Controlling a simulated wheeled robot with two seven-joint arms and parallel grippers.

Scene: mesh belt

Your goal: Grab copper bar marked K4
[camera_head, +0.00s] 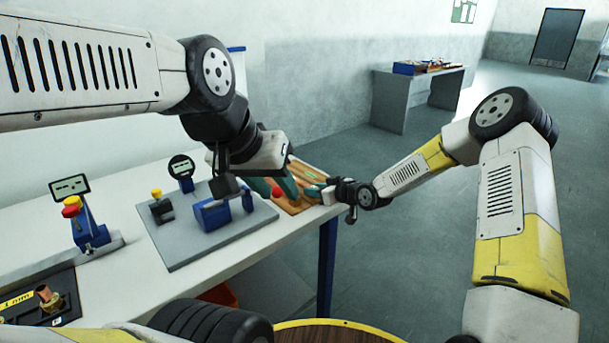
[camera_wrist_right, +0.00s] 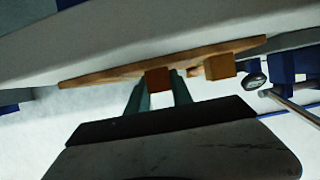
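A wooden board (camera_head: 291,207) lies at the far right end of the white table in the head view. In the right wrist view two bar ends stick out from the board (camera_wrist_right: 105,77): a reddish-brown bar (camera_wrist_right: 158,80) and a more orange bar (camera_wrist_right: 221,67). No K4 mark is legible. My right gripper (camera_wrist_right: 160,84) has its teal fingers on both sides of the reddish-brown bar's end. No clear gap shows, but whether it clamps is unclear. In the head view the right gripper (camera_head: 318,191) is at the board's edge. My left gripper (camera_head: 277,184) hangs above the board, its teal fingers apart.
A grey plate (camera_head: 185,240) with blue fixtures and a gauge (camera_head: 182,167) stands left of the board. A device with a red knob (camera_head: 71,207) and a black tray (camera_head: 40,300) are further left. Another table (camera_head: 392,102) stands at the back. Floor on the right is clear.

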